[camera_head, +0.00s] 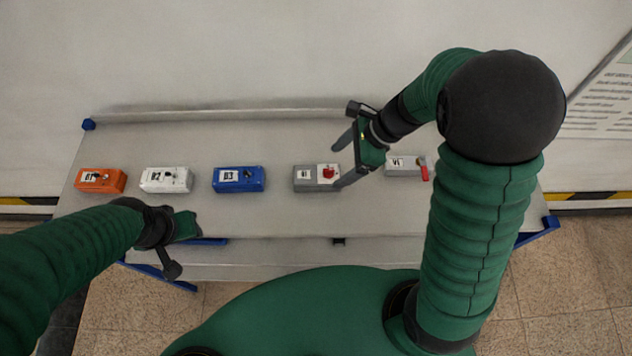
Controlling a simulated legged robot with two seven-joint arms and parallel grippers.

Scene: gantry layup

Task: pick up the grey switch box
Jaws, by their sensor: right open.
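A grey box (305,178) with a dark-marked label and a red knob on a white patch sits on the table, right of centre. A second grey box (401,168), with a label and a red lever at its right end, sits further right. Which of them is the switch box I cannot tell for certain. My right gripper (344,160) is open and empty between the two, with its lower finger at the right end of the red-knob box; whether it touches is unclear. My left gripper (188,228) is at the table's front left, its fingers not clearly shown.
On the table (280,222) stand an orange box (102,188), a white box (153,187) and a blue box (226,187), in a row left of the grey ones. A wall rises behind. The table's front strip is mostly clear.

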